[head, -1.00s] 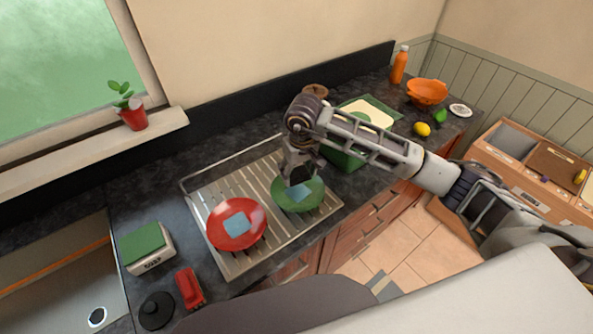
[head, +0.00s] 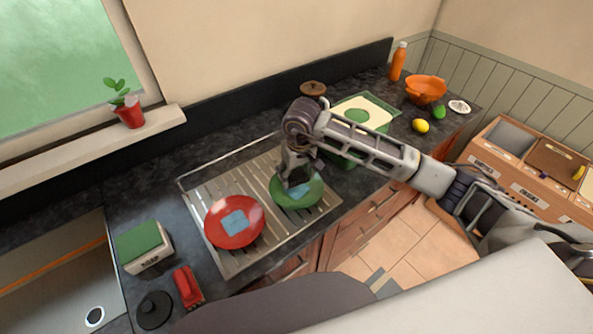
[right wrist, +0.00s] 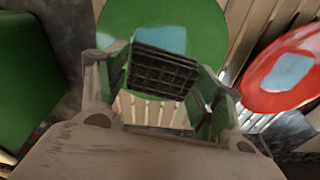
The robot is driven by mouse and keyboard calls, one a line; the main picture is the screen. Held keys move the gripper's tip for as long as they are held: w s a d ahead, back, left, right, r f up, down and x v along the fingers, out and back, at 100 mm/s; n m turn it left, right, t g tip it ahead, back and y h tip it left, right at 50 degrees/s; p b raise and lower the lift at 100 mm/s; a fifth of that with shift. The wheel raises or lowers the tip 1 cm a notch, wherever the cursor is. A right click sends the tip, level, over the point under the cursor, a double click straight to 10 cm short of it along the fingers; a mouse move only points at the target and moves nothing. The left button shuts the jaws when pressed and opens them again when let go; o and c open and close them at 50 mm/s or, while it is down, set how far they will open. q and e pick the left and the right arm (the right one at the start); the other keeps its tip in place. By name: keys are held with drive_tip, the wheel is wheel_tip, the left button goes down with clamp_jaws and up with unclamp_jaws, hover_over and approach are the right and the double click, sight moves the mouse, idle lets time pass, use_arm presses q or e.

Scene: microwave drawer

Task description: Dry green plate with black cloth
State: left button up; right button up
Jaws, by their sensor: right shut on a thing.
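The green plate (head: 308,198) lies on the metal drainer, with a light blue patch on its upper face. It also shows at the top of the right wrist view (right wrist: 205,20). My right gripper (head: 295,181) is over the plate's left-back part, pointing down. It is shut on a black cloth (right wrist: 165,70), a dark, grid-textured piece between the fingers. The cloth overlaps the blue patch in both views; I cannot tell whether it touches the plate. My left gripper is not in view.
A red plate (head: 222,222) with a similar blue patch lies left on the drainer (head: 205,190). A green bin-like container (head: 342,159) stands right of the gripper. A green-topped box (head: 145,243) and red object (head: 188,287) stand near the sink.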

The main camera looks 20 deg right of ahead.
sight(298, 184)
drive_tip(key=shift+f+b, duration=0.55)
drive_tip(key=shift+f, duration=1.1)
drive_tip(key=shift+f+b, duration=0.65)
idle(0.7)
drive_tip(key=shift+s+d+b, duration=0.1)
drive_tip(key=shift+s+b, duration=0.2)
drive_tip(key=shift+s, duration=0.1)
drive_tip(key=shift+w, duration=0.15)
idle(0.4)
drive_tip(key=shift+w+b, duration=0.6)
drive_tip(key=shift+b, duration=0.1)
drive_tip(key=shift+s, duration=0.25)
drive_tip(key=shift+s, duration=0.55)
drive_tip(key=shift+w, duration=0.15)
